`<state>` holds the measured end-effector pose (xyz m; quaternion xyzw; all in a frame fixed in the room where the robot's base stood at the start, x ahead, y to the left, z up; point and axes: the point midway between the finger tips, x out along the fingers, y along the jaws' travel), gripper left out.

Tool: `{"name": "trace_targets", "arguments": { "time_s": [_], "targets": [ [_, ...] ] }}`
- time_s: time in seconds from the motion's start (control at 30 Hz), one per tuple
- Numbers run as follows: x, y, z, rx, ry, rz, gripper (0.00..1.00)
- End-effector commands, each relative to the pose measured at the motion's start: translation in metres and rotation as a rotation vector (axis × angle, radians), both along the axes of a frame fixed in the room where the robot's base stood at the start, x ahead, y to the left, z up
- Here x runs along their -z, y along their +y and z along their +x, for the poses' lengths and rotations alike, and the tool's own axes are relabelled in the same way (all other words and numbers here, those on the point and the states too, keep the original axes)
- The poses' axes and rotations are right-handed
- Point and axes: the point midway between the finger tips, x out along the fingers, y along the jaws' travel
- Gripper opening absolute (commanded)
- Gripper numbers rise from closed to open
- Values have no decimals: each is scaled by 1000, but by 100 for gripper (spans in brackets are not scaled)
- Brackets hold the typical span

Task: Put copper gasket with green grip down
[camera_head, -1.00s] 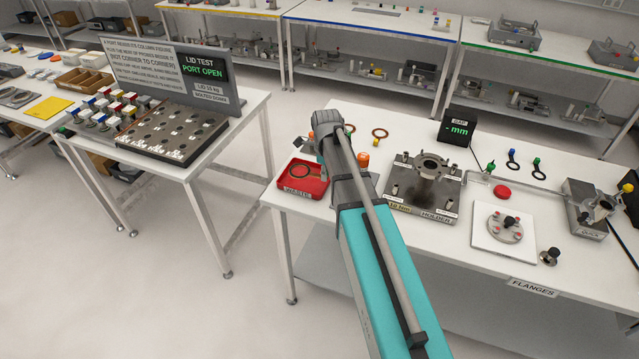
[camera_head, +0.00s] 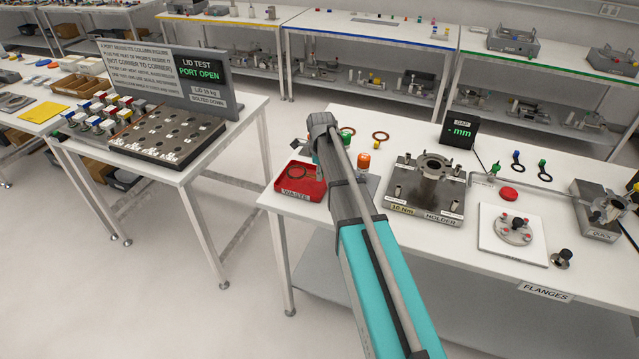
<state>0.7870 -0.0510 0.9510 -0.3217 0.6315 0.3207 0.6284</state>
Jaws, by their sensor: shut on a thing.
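My gripper (camera_head: 317,160) points down beside the red tray marked WASTE (camera_head: 289,192). My own wrist hides most of it, so its fingertips do not show. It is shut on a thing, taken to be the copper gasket. A thin ring (camera_head: 300,172) shows at the tray, just left of my wrist. I cannot tell if it lies in the tray or hangs above it, and no green grip shows on it.
A copper ring (camera_head: 380,137) lies behind an orange-capped item (camera_head: 364,160). The flange holder (camera_head: 424,205) stands right of my arm. Gaskets with blue (camera_head: 516,155) and green (camera_head: 541,163) grips lie farther right. The lid test panel (camera_head: 180,80) stands on the left table.

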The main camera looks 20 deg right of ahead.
Motion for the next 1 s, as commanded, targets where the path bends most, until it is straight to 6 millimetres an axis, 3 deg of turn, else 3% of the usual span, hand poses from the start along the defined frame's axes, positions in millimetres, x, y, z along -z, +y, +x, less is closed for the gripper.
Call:
{"name": "trace_targets", "arguments": {
  "time_s": [0.27,0.43,0.73,1.0],
  "targets": [
    [3,0,2,0,0,0,0],
    [14,-1,10,0,0,0,0],
    [37,-1,8,0,0,0,0],
    [40,-1,8,0,0,0,0]
  ]
}}
